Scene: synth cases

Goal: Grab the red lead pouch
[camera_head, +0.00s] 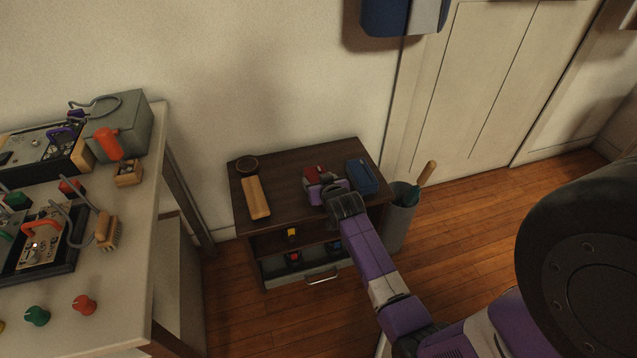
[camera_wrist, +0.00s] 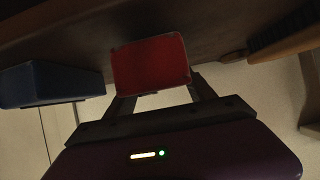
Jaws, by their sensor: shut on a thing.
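The red lead pouch (camera_head: 314,174) is at the top of the small dark wooden cabinet, near the middle of its top. In the wrist view the pouch (camera_wrist: 151,65) is a red block between the two fingers. My gripper (camera_head: 325,187) reaches in from the front right and is shut on the pouch. The wrist view shows my gripper (camera_wrist: 152,98) with a finger on each side of it. I cannot tell whether the pouch touches the cabinet top.
A grey bin (camera_head: 399,222) stands right of the cabinet. A cluttered workbench (camera_head: 140,235) is at left.

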